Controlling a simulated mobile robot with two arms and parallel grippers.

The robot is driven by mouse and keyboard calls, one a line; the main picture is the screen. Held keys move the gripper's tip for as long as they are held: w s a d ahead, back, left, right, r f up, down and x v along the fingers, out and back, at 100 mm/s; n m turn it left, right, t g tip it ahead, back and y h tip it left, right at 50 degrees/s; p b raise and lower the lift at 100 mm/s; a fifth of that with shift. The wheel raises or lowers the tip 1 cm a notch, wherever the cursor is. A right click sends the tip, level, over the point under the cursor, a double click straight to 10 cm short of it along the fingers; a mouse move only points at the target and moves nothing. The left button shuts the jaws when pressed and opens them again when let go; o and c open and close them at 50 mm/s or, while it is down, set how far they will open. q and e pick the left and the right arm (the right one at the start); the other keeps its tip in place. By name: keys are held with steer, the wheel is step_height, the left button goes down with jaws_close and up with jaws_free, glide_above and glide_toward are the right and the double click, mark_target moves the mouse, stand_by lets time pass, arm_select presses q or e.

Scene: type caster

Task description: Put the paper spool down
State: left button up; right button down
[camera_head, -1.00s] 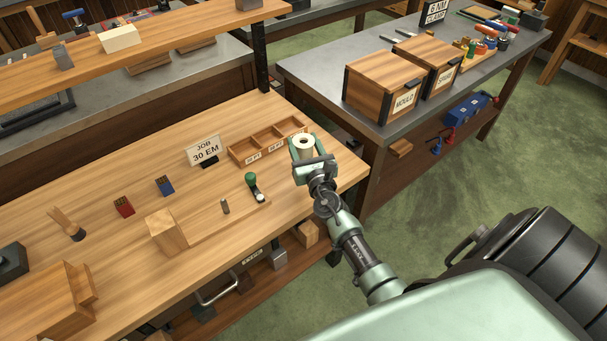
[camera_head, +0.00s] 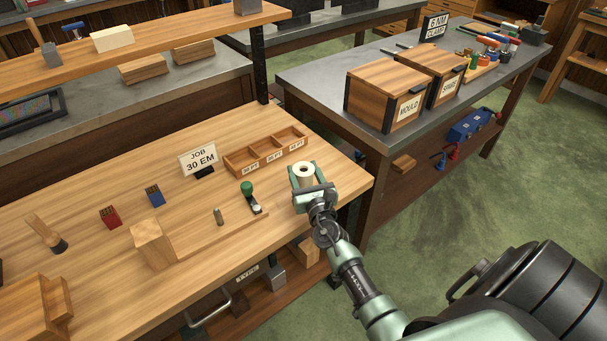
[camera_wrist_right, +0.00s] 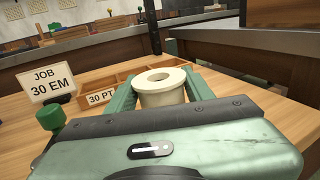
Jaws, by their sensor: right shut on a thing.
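The paper spool (camera_head: 304,173) is a cream-white roll with a dark centre hole, upright near the right end of the wooden bench (camera_head: 110,255). My right gripper (camera_head: 303,178) is shut on it, one green finger on each side. In the right wrist view the spool (camera_wrist_right: 161,87) stands between the fingers of the gripper (camera_wrist_right: 160,92). Its lower part is hidden behind the gripper body, so I cannot tell whether it touches the bench. My left gripper is not in view.
A compartment tray (camera_head: 265,152) lies just behind and left of the spool. A green-knobbed tool (camera_head: 248,196) and a JOB 30 EM sign (camera_head: 199,160) stand to the left. The bench's right edge is close. A metal-topped table with wooden boxes (camera_head: 385,95) stands beyond.

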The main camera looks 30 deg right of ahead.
steer(key=shift+f, duration=0.2)
steer(key=c, duration=0.6)
jaws_free()
steer(key=shift+r, duration=0.25)
steer(key=b+v, duration=0.1)
steer(key=v, duration=1.1)
